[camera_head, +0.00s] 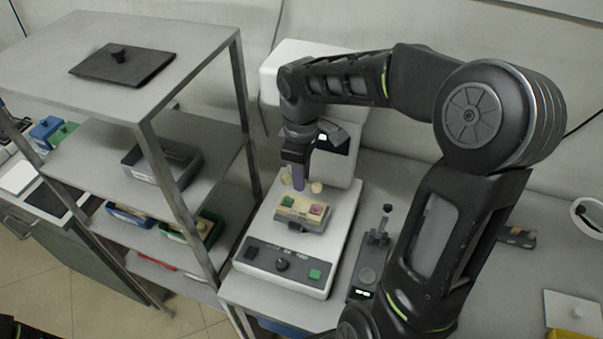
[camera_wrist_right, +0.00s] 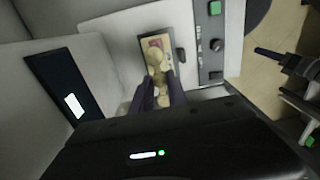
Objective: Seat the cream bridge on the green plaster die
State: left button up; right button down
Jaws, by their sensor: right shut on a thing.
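My right gripper (camera_head: 299,186) points down over the white machine with its purple fingers shut on the cream bridge (camera_head: 316,187). Rounded cream ends of the bridge stick out on both sides of the fingers. The green plaster die (camera_head: 288,202) sits in a cream block just below and slightly left of the gripper, beside a pink die (camera_head: 316,210). The bridge appears held above the block, apart from the die.
The white machine (camera_head: 262,238) has a front panel with knobs and a green button (camera_head: 314,274). A grey shelf rack (camera_head: 190,52) with bins stands left. A small dark device (camera_head: 369,262) stands right of the machine, near my right arm.

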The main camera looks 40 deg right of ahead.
jog(key=b, duration=0.4)
send_over(302, 206)
jog(key=shift+a+f, duration=0.1)
jog(key=shift+f, duration=2.45)
jog(key=shift+p, duration=0.35)
jog(key=shift+f+b, duration=0.95)
jog(key=shift+f, duration=0.3)
jog(key=c, duration=1.2)
grip_release()
jog(key=shift+r, duration=0.1)
notch_tip(302, 206, up, 8)
jog(key=shift+f, duration=0.1)
